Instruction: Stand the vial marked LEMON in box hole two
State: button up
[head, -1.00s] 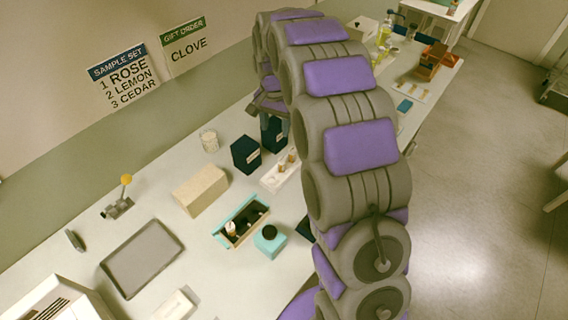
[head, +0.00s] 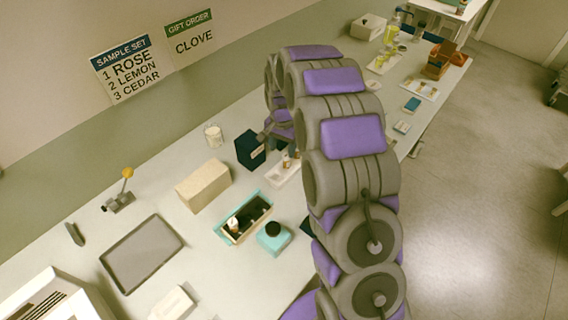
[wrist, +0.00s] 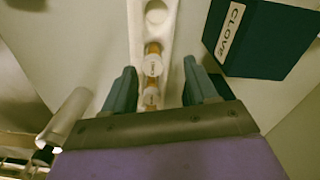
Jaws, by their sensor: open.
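My gripper (wrist: 159,68) is open, its two dark fingers apart on either side of a white rack (wrist: 139,42) in the wrist view. Two amber vials with white caps stand in line in the rack: a farther vial (wrist: 153,65) and a nearer vial (wrist: 151,97). Their cap markings are too small to read, so I cannot tell which is LEMON. Neither is gripped. In the head view, the open teal-edged box (head: 222,233) holds one white-capped vial (head: 234,224) near its left end; its other holes look dark. My arm partly hides the rack (head: 277,181).
A dark blue box marked CLOVE (wrist: 262,40) stands close right of my gripper in the wrist view. A wall sign (head: 128,72) lists 2 LEMON.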

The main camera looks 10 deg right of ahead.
aim_at(286, 155)
jog(key=shift+d+f, duration=0.25)
jog(key=shift+d, duration=0.15)
jog(key=f, duration=0.2)
jog(key=d+f+b, duration=0.1)
jog(key=f, duration=0.1)
jog(key=shift+f+b, duration=0.15)
jog(key=shift+b, duration=0.15)
jog(key=shift+a+f, duration=0.15)
jog(key=shift+a, duration=0.35)
jog(key=shift+d, duration=0.45)
jog(key=c, duration=0.8)
jog(key=shift+a, duration=0.1)
jog(key=shift+c, duration=1.3)
jog(key=shift+a, duration=0.2)
grip_shut()
